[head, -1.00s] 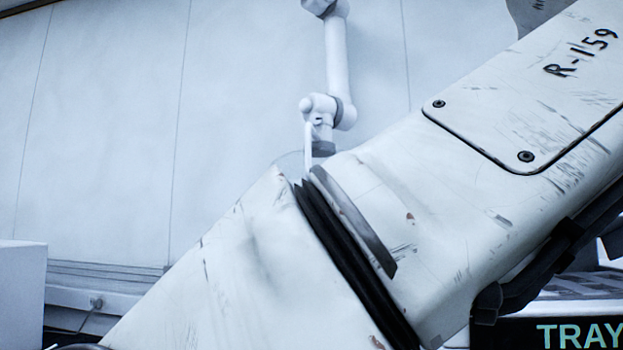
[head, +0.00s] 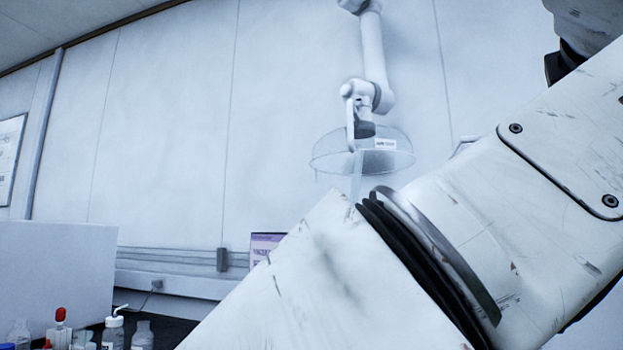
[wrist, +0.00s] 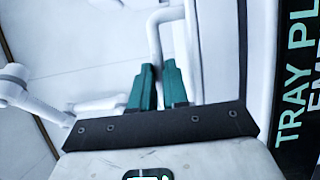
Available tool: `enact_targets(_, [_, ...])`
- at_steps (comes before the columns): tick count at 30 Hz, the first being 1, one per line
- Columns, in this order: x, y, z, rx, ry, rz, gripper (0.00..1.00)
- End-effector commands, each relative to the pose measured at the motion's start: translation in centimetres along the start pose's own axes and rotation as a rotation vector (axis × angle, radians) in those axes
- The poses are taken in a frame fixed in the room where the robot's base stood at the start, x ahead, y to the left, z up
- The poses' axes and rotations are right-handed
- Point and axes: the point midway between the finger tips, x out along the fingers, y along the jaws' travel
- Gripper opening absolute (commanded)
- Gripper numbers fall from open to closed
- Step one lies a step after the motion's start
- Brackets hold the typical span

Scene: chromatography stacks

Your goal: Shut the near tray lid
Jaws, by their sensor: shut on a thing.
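My gripper (wrist: 158,75) shows in the wrist view, its two teal fingers close together around a pale bent bar (wrist: 155,42), which looks like a handle. The bar rises from between the fingers and curves right at the top. A pale upright panel (wrist: 213,50) stands just right of the fingers; I cannot tell whether it is the near tray lid. The head view shows my arm but not my gripper, and I cannot make out the tray or its lid there.
A dark sign (wrist: 297,110) with teal letters beginning "TRAY" stands at the right of the wrist view. In the head view, a jointed extraction arm with a clear hood (head: 362,150) hangs by the wall. Several bottles (head: 113,330) stand at lower left, before a white box (head: 60,275).

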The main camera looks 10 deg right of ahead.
Motion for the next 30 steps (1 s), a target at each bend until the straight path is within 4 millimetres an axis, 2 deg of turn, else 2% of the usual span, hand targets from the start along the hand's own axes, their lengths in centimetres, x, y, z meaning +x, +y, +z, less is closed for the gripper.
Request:
enact_targets(18, [0.23,-0.74,-0.05,0.006,0.000,0.010,0.00])
enact_targets(19, [0.23,-0.76,-0.04,0.006,0.000,0.010,0.17])
enact_targets(26, [0.20,-0.64,-0.04,0.006,0.000,0.013,0.39])
enact_targets(30, [0.17,-0.54,-0.04,0.007,0.000,0.015,0.40])
